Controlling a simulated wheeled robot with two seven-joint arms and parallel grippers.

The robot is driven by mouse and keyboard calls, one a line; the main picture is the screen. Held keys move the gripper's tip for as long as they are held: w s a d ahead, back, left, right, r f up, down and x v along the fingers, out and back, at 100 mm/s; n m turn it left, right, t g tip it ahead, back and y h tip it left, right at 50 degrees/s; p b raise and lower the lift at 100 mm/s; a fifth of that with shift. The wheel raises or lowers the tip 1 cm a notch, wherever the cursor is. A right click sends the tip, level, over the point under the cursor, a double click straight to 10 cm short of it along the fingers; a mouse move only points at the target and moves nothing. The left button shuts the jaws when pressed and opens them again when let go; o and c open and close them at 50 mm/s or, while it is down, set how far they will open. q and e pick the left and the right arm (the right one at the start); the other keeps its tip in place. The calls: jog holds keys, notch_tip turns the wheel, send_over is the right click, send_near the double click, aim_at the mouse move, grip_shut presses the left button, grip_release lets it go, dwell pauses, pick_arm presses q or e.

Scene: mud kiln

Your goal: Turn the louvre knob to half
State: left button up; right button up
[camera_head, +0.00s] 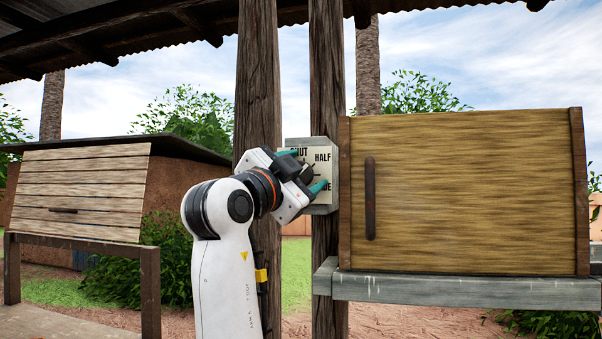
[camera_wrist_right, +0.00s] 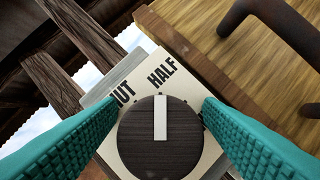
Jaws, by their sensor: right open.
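The louvre knob (camera_wrist_right: 160,145) is a round dark disc with a white pointer bar, on a pale label plate (camera_wrist_right: 142,88) fixed to a post. In the right wrist view the bar points up toward the word HALF. SHUT lies to its left, partly hidden by a finger. In the head view the plate (camera_head: 328,170) reads SHUT, HALF and a partly hidden third word. My right gripper (camera_head: 304,171) is open at the plate, its teal fingers on either side of the knob. Whether they touch it I cannot tell. My left gripper is not in view.
A wooden panel (camera_head: 460,190) with a dark handle (camera_head: 370,198) stands close right of the plate, above a grey ledge (camera_head: 465,290). Two wooden posts (camera_head: 258,80) rise behind my right arm. A slatted panel (camera_head: 80,190) is at the left.

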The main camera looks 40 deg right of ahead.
jog(key=shift+s+a+f, duration=0.1)
jog(key=shift+a+f, duration=0.05)
jog(key=shift+a, duration=0.05)
jog(key=b+v, duration=0.6)
jog(key=v, duration=0.5)
jog(key=shift+s+a, duration=0.15)
jog(key=shift+a, duration=0.1)
